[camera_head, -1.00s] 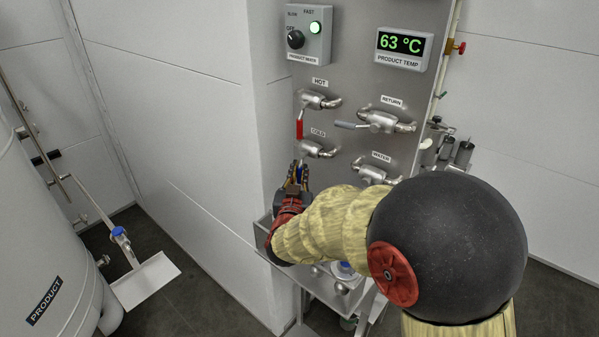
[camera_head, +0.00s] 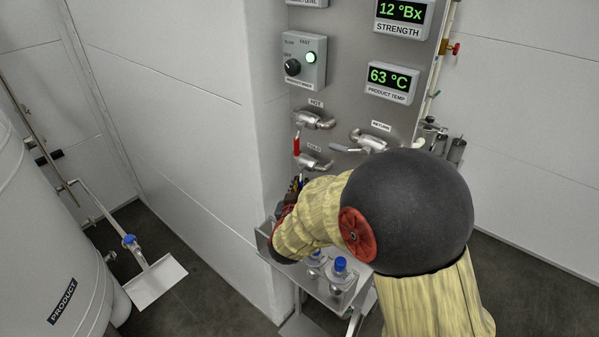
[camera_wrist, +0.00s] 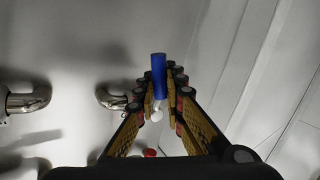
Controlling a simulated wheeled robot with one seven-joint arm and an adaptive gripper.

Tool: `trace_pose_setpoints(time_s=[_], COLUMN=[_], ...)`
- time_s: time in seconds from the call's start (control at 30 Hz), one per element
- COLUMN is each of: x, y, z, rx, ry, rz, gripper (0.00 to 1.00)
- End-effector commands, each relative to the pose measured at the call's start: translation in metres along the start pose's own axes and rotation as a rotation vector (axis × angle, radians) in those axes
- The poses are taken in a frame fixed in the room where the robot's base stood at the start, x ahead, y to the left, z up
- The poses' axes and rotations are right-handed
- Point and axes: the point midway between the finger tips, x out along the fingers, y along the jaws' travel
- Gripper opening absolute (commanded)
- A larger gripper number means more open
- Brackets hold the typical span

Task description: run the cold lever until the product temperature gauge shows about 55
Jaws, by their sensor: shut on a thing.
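The product temperature gauge (camera_head: 390,80) reads 63 °C in green digits in the head view. The cold valve (camera_head: 313,162) is on the grey panel below the hot valve (camera_head: 314,118). My gripper (camera_head: 297,184) is just below and left of the cold valve, partly hidden by my arm. In the wrist view, my gripper (camera_wrist: 160,100) is shut on the blue handle of the cold lever (camera_wrist: 158,75), which stands between the fingertips. The lever's exact angle is hard to tell in the head view.
The red hot lever (camera_head: 296,144) hangs close above my gripper. The return valve (camera_head: 368,140) is to the right. A steel shelf with blue-capped bottles (camera_head: 340,266) is below my arm. The white wall (camera_head: 170,120) is close on the left; a product tank (camera_head: 50,240) stands beyond.

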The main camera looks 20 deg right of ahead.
Motion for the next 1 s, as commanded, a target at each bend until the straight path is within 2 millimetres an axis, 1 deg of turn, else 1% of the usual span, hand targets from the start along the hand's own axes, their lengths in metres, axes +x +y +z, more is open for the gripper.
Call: trace_pose_setpoints(time_s=[0.03,1.0], x=[-0.003,-0.016], y=[0.003,0.023], z=[-0.007,-0.013], rx=[-0.026,-0.461], ry=[-0.018,-0.309], rz=[-0.001,-0.002], gripper=[0.00,0.00])
